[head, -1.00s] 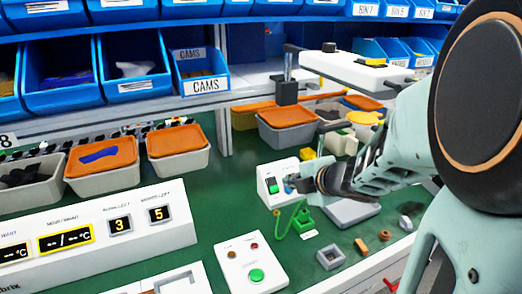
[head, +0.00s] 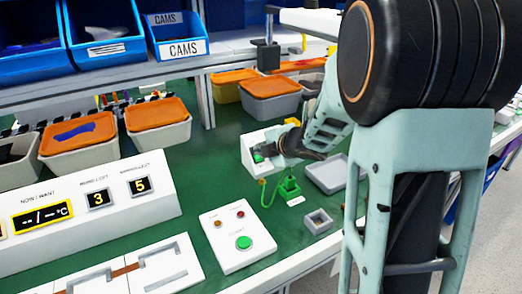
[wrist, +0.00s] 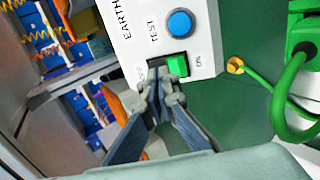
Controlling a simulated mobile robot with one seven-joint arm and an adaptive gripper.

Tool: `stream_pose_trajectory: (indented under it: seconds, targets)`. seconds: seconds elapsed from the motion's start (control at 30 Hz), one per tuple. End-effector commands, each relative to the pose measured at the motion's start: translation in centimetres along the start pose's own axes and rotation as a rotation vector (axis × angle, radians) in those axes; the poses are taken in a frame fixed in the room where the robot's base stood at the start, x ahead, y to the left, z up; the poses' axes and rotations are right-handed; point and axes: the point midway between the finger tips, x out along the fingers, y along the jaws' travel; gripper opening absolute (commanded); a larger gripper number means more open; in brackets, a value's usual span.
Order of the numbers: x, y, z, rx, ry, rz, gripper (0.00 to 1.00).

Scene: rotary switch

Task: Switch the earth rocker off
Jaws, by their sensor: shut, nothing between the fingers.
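The white box with the earth rocker (head: 252,146) stands on the green bench top in the head view, partly hidden by my gripper. In the wrist view its face (wrist: 210,45) carries the word EARTH, a blue TEST button (wrist: 180,22) and the rocker (wrist: 176,66). The rocker's green part shows beside the ON mark; its other end is dark and partly covered by my fingers. My gripper (wrist: 161,93) is shut and empty, its tips at or just in front of that dark end. I cannot tell whether they touch. My gripper (head: 270,154) also shows in the head view.
A green plug with a looped green cable (head: 288,187) lies just right of the box. A grey tray (head: 326,174), a small grey square holder (head: 318,222) and a white button panel (head: 237,236) are nearby. Lidded bins (head: 271,98) stand behind.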

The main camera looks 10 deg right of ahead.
Motion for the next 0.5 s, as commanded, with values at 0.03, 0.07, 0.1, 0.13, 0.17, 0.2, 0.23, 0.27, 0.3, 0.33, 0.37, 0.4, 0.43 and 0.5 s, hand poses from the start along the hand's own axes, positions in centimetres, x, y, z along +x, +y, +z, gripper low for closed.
stream_pose_trajectory:
  seconds: [0.03,0.07,0.1,0.13,0.17,0.2,0.23,0.27,0.3,0.33,0.37,0.4,0.43,0.5]
  targets:
    - [-0.04,0.11,0.0,0.0,0.0,-0.003,0.0]
    - [-0.05,0.18,0.0,0.0,0.0,-0.007,0.0]
    - [-0.06,0.28,0.0,0.0,0.0,-0.013,0.0]
    - [-0.06,0.37,0.01,0.0,0.0,-0.018,0.0]
    - [-0.06,0.49,0.02,0.0,0.0,-0.024,0.0]
    - [-0.02,0.61,0.02,0.0,0.0,-0.034,0.0]
    - [0.04,0.66,0.01,0.0,0.001,-0.041,0.0]
    - [0.09,0.73,0.0,0.0,0.001,-0.049,0.0]
    - [0.16,0.78,-0.02,0.0,0.001,-0.058,0.0]
    - [0.24,0.76,-0.03,0.001,0.002,-0.066,0.0]
    - [0.31,0.76,-0.04,0.001,0.002,-0.074,0.0]
    - [0.38,0.79,-0.04,0.001,0.001,-0.083,0.0]
    - [0.46,0.78,-0.03,0.001,0.001,-0.09,0.0]
    - [0.81,0.29,-0.01,0.0,0.0,-0.09,0.0]
